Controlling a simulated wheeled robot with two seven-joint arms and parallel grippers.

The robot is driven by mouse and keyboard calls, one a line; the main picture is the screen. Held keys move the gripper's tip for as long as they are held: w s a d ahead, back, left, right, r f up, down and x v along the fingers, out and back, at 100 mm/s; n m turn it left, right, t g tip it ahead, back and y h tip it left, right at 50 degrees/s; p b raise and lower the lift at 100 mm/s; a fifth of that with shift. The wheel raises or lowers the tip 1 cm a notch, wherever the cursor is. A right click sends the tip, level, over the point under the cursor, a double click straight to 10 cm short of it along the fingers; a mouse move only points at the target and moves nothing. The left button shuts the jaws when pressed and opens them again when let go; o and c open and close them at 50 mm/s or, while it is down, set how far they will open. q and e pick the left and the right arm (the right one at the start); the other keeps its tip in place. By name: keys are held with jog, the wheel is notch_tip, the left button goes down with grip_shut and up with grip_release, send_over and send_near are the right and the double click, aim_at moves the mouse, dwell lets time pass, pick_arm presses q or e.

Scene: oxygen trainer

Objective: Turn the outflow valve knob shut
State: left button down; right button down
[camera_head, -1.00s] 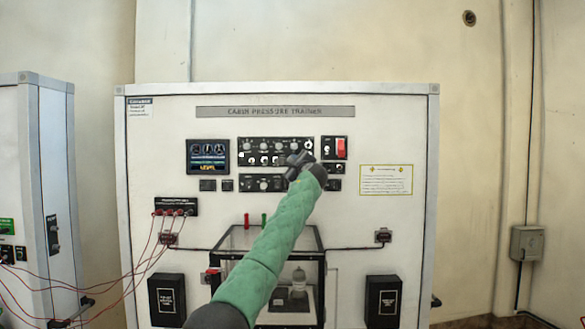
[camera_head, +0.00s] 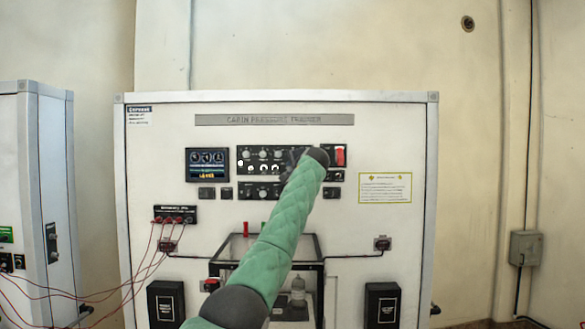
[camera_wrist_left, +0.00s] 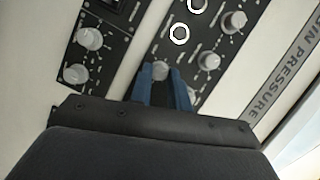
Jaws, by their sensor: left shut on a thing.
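The trainer's upper control panel (camera_head: 243,150) is black with rows of grey knobs and white ring markings, below the "CABIN PRESSURE TRAINER" title strip. My left gripper (camera_head: 288,163) is at the panel's lower right part, partly hidden by my wrist. In the left wrist view, its blue fingers (camera_wrist_left: 164,85) are at a grey knob (camera_wrist_left: 160,69) on the panel's edge, shut on it. The knob's labels are too small to read, so I cannot tell its name or setting from the text. My right gripper is out of view.
A red guarded switch (camera_head: 340,157) sits just right of my wrist. A lower knob panel (camera_head: 258,190) and a display (camera_head: 207,163) are nearby. A framed clear case (camera_head: 222,262) stands below my arm. Red leads (camera_head: 150,246) hang at the left.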

pick_arm(q)
jog(key=shift+n+g+h+p, duration=0.35)
jog(key=shift+n+g+h, duration=0.05)
jog(key=shift+n, duration=0.7)
jog(key=shift+a+n+h, duration=0.1)
jog(key=shift+n+h, duration=0.5)
jog(key=shift+n, duration=0.4)
jog(key=shift+n+g+p, duration=0.3)
jog(key=shift+p, duration=0.05)
jog(key=shift+a+n+h, duration=0.15)
jog(key=shift+n+h, duration=0.65)
jog(key=shift+n, duration=0.2)
jog(key=n+h, duration=0.2)
jog(key=shift+a+n+g, duration=0.15)
jog(key=shift+n+g, duration=0.15)
jog(key=shift+n, duration=0.1)
jog(key=shift+n+h, duration=0.4)
jog(key=shift+n, duration=0.1)
jog(key=shift+a+n+h, duration=0.1)
jog(key=shift+n+h, duration=0.3)
jog(key=shift+n, duration=0.1)
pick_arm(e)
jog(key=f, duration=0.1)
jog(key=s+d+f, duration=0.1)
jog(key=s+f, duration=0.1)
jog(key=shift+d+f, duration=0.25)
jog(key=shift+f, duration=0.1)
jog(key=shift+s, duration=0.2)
